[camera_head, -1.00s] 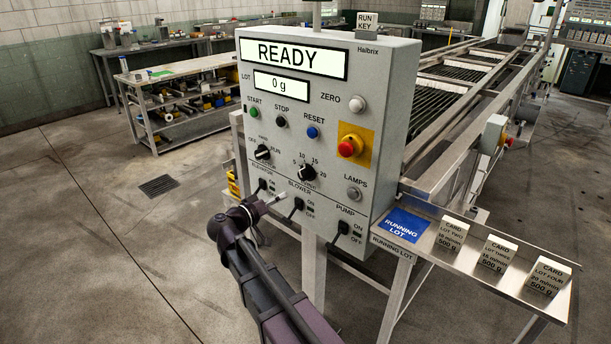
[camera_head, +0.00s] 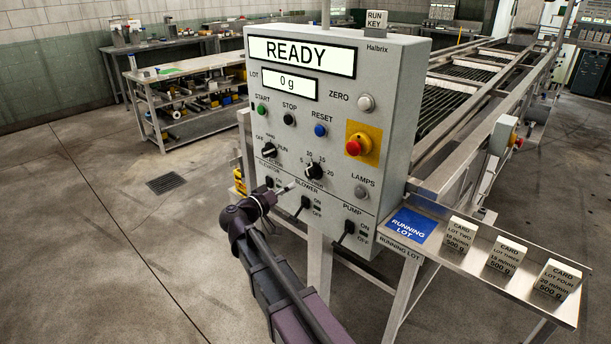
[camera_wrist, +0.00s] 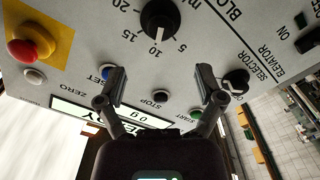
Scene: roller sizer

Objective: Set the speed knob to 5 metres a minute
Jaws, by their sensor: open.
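The speed knob (camera_head: 314,171) is a round black knob on the grey control panel (camera_head: 395,110), with 5, 10, 15 and 20 around it. In the wrist view the knob (camera_wrist: 160,18) is at the top edge, partly cut off, and its white pointer line is at 10. My gripper (camera_head: 285,189) is in front of the panel, below and left of the knob. In the wrist view my gripper (camera_wrist: 162,84) has its two fingers spread wide with nothing between them. The knob lies beyond the fingertips, apart from them.
The selector knob (camera_head: 268,150) is left of the speed knob. The elevator, blower (camera_head: 305,204) and pump (camera_head: 348,229) switches are below. A red stop button (camera_head: 353,147) is at the right. A tray (camera_head: 480,262) with cards juts out at lower right.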

